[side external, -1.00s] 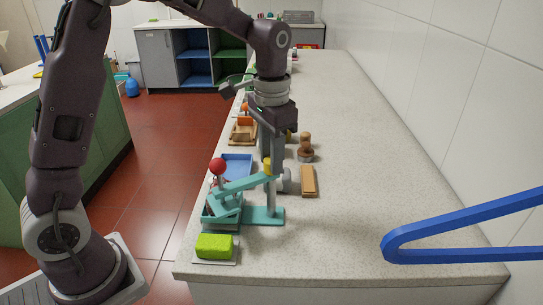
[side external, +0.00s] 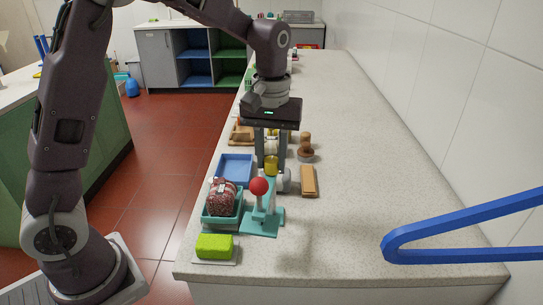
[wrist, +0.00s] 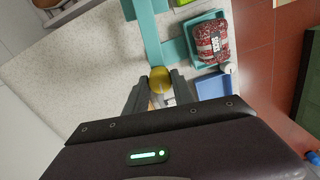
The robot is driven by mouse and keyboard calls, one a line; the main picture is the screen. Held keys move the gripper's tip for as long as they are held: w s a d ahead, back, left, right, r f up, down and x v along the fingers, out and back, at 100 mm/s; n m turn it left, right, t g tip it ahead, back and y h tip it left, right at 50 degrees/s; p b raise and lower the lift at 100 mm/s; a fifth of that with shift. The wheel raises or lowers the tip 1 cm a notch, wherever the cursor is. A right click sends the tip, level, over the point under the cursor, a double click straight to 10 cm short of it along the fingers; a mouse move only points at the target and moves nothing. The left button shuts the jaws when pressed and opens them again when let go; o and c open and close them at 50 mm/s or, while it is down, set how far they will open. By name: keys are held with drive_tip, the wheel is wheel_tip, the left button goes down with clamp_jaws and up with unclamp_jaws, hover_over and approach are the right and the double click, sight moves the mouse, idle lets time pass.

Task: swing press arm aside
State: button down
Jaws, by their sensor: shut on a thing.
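The teal press (side external: 262,222) stands on the counter. Its arm, with a red ball (side external: 259,186) on it, now points toward the side camera, clear of the teal tray (side external: 210,221). A dark red, speckled, labelled block (side external: 222,196) lies uncovered in that tray, and it also shows in the wrist view (wrist: 211,42). My gripper (side external: 271,166) points down at the press's yellow knob (wrist: 160,79), which sits between my fingertips. The gripper is shut on this knob. The arm's pivot is partly hidden in the side view.
A blue tray (side external: 235,168) lies behind the teal tray. A green sponge (side external: 214,245) is in front. A wooden block (side external: 308,181) and a brown pot (side external: 306,154) stand right of my gripper. The counter to the right is clear. A blue bar (side external: 460,226) crosses the right foreground.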

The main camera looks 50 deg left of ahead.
drive_tip(key=shift+n, duration=0.9)
drive_tip(key=c, duration=1.1)
unclamp_jaws()
drive_tip(key=shift+o, duration=0.2)
drive_tip(key=shift+r, duration=0.15)
wheel_tip(320, 180, up, 6)
drive_tip(key=shift+f, duration=0.1)
drive_tip(key=shift+r, duration=0.55)
